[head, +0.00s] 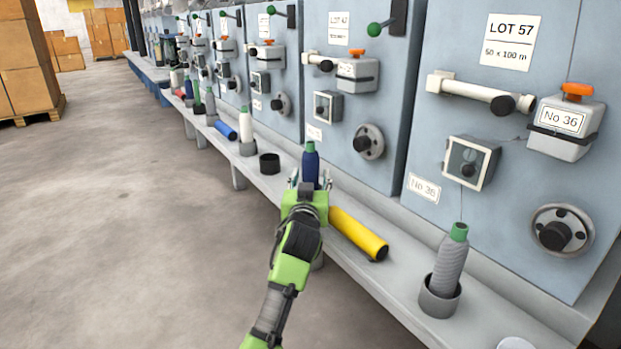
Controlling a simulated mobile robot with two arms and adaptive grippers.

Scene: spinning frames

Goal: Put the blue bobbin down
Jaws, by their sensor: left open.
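The blue bobbin (311,163) has dark blue thread and a green top. It stands upright at the long grey shelf (352,271) in front of the machines. My left gripper (307,184) is open, with its fingers by the lower part of the bobbin. The gripper hides the bobbin's bottom, so I cannot tell whether it touches the shelf. My right gripper is not in view.
A yellow tube (358,233) lies just right of my gripper. An empty black cup (269,163) and a white bobbin (245,126) stand to the left. Machine panels rise behind the shelf.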

